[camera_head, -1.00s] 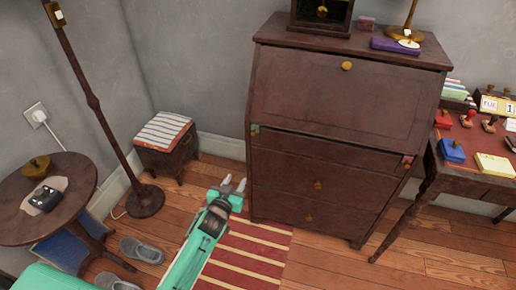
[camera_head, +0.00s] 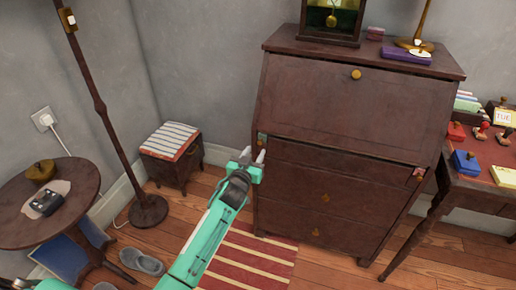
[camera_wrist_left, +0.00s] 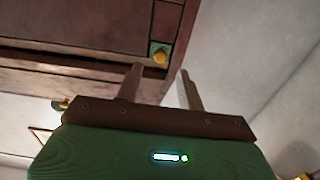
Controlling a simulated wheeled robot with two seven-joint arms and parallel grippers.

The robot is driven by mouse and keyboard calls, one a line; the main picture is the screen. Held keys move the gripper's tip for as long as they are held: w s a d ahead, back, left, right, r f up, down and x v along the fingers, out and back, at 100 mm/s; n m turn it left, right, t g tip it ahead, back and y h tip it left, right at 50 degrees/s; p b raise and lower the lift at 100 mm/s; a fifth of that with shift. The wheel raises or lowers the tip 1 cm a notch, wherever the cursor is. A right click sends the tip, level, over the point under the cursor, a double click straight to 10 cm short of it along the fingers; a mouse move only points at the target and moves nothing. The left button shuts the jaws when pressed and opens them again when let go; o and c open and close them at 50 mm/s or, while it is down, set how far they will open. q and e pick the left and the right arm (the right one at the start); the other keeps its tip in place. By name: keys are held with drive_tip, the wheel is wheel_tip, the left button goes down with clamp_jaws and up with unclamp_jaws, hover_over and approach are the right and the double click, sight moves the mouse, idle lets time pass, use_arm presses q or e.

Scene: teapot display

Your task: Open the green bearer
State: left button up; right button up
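The green bearer (camera_head: 262,138) is a small green end piece at the upper left of the dark wooden bureau's (camera_head: 340,150) front, below the closed slanted lid. In the left wrist view the bearer (camera_wrist_left: 160,52) is a green square with a round brass knob, ahead of the fingers. My left gripper (camera_head: 253,157) is just below and left of the bearer in the head view. Its two fingers (camera_wrist_left: 160,88) are apart with nothing between them, and no contact with the knob shows. My right gripper is not in view.
A matching red bearer (camera_head: 418,173) sits at the bureau's right side. A striped stool (camera_head: 170,145) and a floor lamp (camera_head: 100,110) stand left of the bureau. A desk (camera_head: 480,170) stands close on its right. A striped rug (camera_head: 250,260) lies in front.

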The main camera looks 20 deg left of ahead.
sight(260, 143)
use_arm(q)
drive_tip(key=shift+w+d, duration=0.1)
drive_tip(key=shift+w, duration=2.05)
clamp_jaws()
